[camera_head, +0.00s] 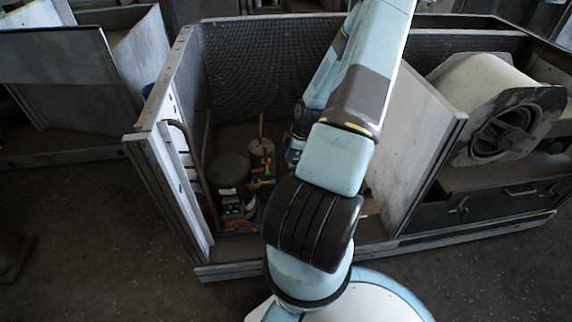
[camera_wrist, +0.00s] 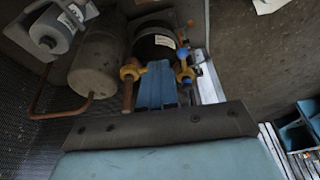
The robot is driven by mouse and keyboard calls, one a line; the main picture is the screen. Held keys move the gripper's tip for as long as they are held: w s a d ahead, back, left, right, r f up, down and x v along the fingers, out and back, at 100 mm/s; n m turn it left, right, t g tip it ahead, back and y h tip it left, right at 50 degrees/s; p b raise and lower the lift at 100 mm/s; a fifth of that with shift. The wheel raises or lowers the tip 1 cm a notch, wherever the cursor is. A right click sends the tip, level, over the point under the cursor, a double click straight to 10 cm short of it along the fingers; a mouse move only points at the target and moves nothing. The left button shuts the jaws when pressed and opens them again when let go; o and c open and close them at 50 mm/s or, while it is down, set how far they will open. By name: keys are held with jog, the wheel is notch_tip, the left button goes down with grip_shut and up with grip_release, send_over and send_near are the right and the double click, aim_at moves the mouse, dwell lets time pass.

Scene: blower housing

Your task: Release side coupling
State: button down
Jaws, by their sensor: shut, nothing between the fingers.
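In the wrist view my gripper (camera_wrist: 157,66) points into the housing with its blue fingers together and nothing between them. A yellow coupling (camera_wrist: 130,72) on a copper-coloured pipe stands just left of the fingertips. Another yellow fitting (camera_wrist: 187,74), with a blue part (camera_wrist: 183,54) above it, stands just right of them. I cannot tell whether the fingers touch either one, or which is the side coupling. In the head view small coloured fittings (camera_head: 262,183) show beside a dark cylinder (camera_head: 229,176); my arm hides the gripper's fingertips there.
A dark round vessel (camera_wrist: 155,42) and a grey-brown tank (camera_wrist: 98,65) stand close behind the fittings. A bent copper pipe (camera_wrist: 40,98) runs at the left. The housing's metal wall (camera_head: 165,185) and a partition (camera_head: 425,135) bound the bay. A blower drum (camera_head: 485,88) stands at right.

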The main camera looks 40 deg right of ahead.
jog(key=shift+v, duration=1.15)
